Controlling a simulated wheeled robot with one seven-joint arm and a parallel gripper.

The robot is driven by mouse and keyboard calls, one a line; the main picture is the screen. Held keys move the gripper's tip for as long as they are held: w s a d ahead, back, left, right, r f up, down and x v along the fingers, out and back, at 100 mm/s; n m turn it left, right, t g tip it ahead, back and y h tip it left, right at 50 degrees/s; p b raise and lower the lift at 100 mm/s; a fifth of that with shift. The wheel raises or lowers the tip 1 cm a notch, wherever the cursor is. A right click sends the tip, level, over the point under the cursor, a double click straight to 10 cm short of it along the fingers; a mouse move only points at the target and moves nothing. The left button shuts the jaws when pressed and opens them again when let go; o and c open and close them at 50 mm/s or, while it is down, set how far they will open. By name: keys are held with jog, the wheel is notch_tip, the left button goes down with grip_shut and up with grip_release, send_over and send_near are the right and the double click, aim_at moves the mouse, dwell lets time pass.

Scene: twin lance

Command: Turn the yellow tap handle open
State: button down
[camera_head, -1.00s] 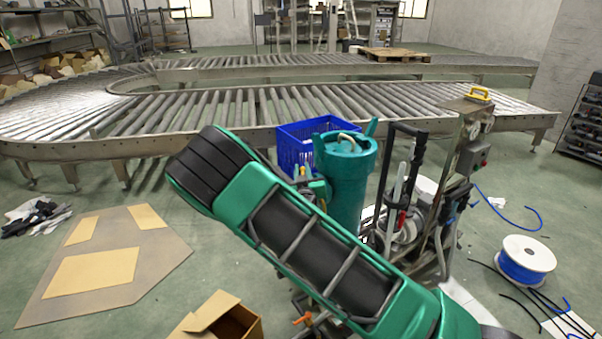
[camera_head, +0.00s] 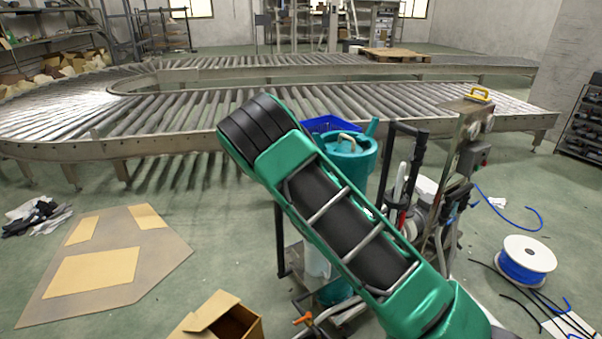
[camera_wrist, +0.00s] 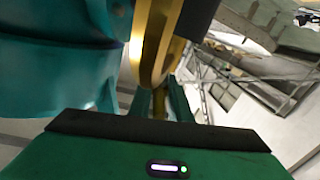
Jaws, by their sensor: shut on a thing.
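The yellow handle (camera_wrist: 150,45) stands upright close ahead of my gripper in the wrist view, a curved yellow piece against a dark part. My gripper (camera_wrist: 162,106) has its two green fingers shut on the lower end of the yellow handle. The exact contact is partly hidden by the fingers and the green palm. A teal rounded body (camera_wrist: 60,75) fills the left side, close to the handle. In the head view the teal tank (camera_head: 348,158) stands behind my arm, which hides my gripper and the yellow handle there.
A blue crate (camera_head: 335,124) is behind the tank. A cart with dark uprights (camera_head: 391,160) stands right of it. A conveyor (camera_head: 180,140) runs behind. An open cardboard box (camera_head: 222,318), flat cardboard (camera_head: 110,285) and a blue cable spool (camera_head: 525,262) lie on the floor.

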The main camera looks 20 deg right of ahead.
jog(key=shift+w+d+r+n+y, duration=0.1)
jog(key=shift+d+r+n+y, duration=0.15)
jog(key=shift+y, duration=0.25)
jog(key=shift+a+f+n+y, duration=0.2)
jog(key=shift+n+y, duration=0.25)
jog(key=shift+y, duration=0.15)
jog(key=shift+d+f+n+g+y, duration=0.1)
jog(key=shift+d+n+g+y, duration=0.1)
jog(key=shift+n+g+y, duration=0.5)
jog(key=c, duration=1.8)
grip_release()
jog(key=shift+t, duration=0.3)
jog(key=shift+a+y, duration=0.1)
jog(key=shift+y, duration=0.2)
jog(key=v, duration=1)
jog(key=shift+s, duration=0.45)
jog(key=shift+s, duration=0.1)
